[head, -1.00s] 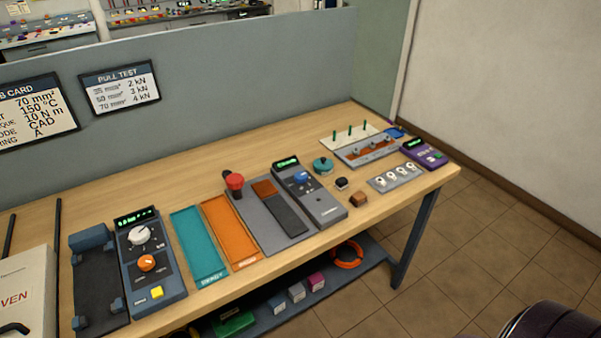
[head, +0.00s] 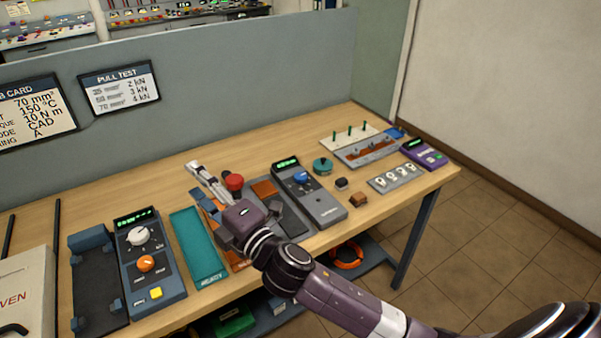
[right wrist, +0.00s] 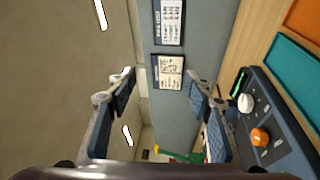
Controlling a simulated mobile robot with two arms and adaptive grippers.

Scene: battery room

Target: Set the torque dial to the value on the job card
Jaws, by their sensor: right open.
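The job card (head: 30,110) hangs on the partition at the left, partly cut off; it reads 70 mm², 150 °C, 10 N m and CAD. In the right wrist view it shows sideways (right wrist: 169,72). A blue dial (head: 301,177) sits on a grey unit with a green display (head: 318,205). A dark blue unit (head: 166,285) carries a white dial (head: 140,235) and an orange dial (head: 146,264). I cannot read which dial is torque. My right gripper (head: 200,185) is open and empty above the trays, left of the blue dial. My left gripper is not in view.
A red mushroom button (head: 234,182) stands close beside my right gripper. A teal tray (head: 196,247) and a partly covered orange tray (head: 238,262) lie between the units. A teal round knob (head: 322,166) and small blocks stand right. The bench's back strip is clear.

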